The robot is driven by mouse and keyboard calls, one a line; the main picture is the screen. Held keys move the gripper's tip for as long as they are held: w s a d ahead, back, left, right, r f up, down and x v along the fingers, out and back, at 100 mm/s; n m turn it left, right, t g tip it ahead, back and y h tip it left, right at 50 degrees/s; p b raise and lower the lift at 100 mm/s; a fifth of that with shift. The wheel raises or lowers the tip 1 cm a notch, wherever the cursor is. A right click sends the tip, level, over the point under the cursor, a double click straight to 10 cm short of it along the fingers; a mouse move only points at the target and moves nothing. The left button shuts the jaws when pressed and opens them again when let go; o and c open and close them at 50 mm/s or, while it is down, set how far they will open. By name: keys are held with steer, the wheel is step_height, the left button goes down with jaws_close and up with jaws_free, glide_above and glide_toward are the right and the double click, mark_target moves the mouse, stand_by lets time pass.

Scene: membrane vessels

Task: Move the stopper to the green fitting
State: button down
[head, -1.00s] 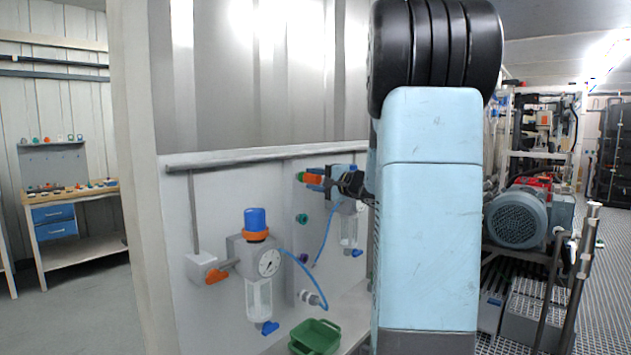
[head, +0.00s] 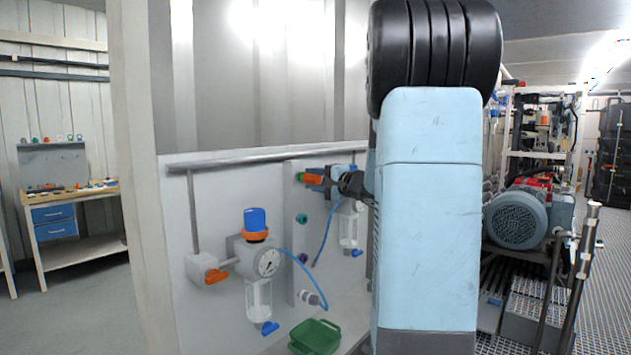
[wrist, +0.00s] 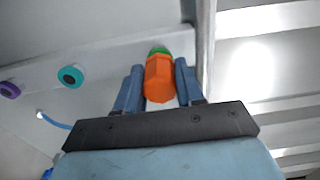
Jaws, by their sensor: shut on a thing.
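The orange stopper (wrist: 159,80) sits between the two blue fingers of my gripper (wrist: 158,66), which is shut on it. In the head view the stopper (head: 312,179) sticks out to the left of the fingers, in front of the upright panel. The green fitting (wrist: 158,50) shows just beyond the stopper's far end in the wrist view, mostly hidden behind it. In the head view the green fitting (head: 300,177) is at the stopper's left end, at the top of a column of fittings. The two look lined up and very close; I cannot tell whether they touch.
A teal fitting (head: 302,219) and a purple fitting (head: 303,257) sit below on the same panel. A gauge unit with a blue knob (head: 255,219) and a blue hose (head: 321,285) are nearby. A green tray (head: 315,338) stands below.

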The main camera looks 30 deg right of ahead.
steer(key=shift+w+a, duration=0.15)
steer(key=shift+w, duration=0.35)
steer(key=c, duration=0.6)
jaws_free()
steer(key=v, duration=1.3)
steer(key=shift+s, duration=0.4)
